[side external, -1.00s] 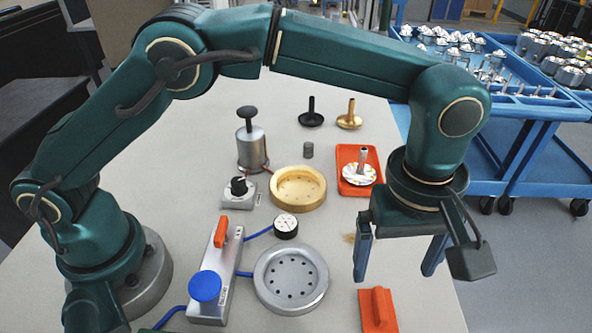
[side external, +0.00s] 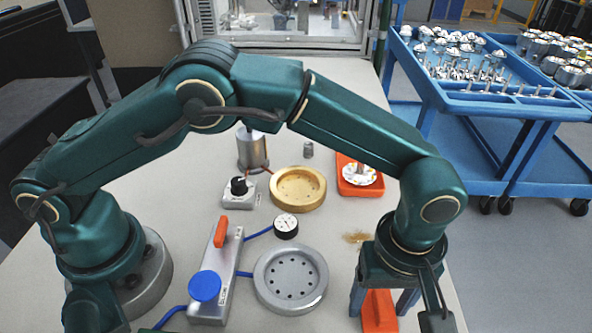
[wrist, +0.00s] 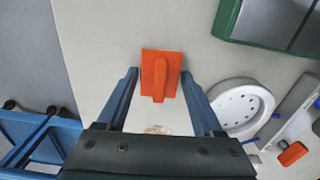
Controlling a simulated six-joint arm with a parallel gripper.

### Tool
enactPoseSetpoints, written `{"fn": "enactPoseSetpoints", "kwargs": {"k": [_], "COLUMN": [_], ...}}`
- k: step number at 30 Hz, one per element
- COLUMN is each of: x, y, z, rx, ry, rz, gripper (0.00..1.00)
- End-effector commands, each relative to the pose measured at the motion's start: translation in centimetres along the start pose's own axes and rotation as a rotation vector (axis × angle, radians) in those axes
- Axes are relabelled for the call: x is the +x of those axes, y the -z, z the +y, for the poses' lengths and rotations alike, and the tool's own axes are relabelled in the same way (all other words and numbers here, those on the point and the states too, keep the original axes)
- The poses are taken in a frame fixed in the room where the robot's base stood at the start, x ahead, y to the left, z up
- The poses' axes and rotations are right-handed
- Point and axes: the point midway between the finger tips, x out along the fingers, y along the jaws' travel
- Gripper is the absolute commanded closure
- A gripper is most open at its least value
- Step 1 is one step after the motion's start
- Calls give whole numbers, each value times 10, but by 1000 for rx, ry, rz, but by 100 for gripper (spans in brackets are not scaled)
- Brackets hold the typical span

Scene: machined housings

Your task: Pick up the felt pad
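The felt pad, an orange square with a raised orange grip bar, lies flat on the light table near the front right in the side view (side external: 379,318) and shows whole in the wrist view (wrist: 160,80). My gripper (side external: 379,312) is open and empty, pointing down at the pad. In the wrist view, the tips of my gripper (wrist: 159,72) appear on either side of the pad, with the bar between them. The fingers do not touch the bar. The exact height of the tips above the table is hard to tell.
Brown dust (side external: 357,238) lies on the table behind my gripper. A round grey plate with holes (side external: 291,279) stands left of the pad. An orange tray (side external: 347,185) with a metal part is further back. A blue cart (side external: 470,100) stands beyond the table's right edge.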

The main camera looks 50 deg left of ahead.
Motion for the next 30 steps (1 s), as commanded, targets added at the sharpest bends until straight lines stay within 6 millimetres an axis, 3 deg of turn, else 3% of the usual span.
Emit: {"fn": "enactPoseSetpoints", "kwargs": {"k": [1, 4, 5, 16, 25, 30], "x": [0, 0, 0, -7, -43, -59], "y": [0, 0, 0, 0, 0, 26], "z": [0, 0, 0, 1, 2, -12], "rx": [0, 0, 0, 0, 2, -4], "ry": [0, 0, -1, -3, -6, -3], "rz": [0, 0, 0, 0, -2, -2], "gripper": [55, 93, 96, 96, 96, 96]}}
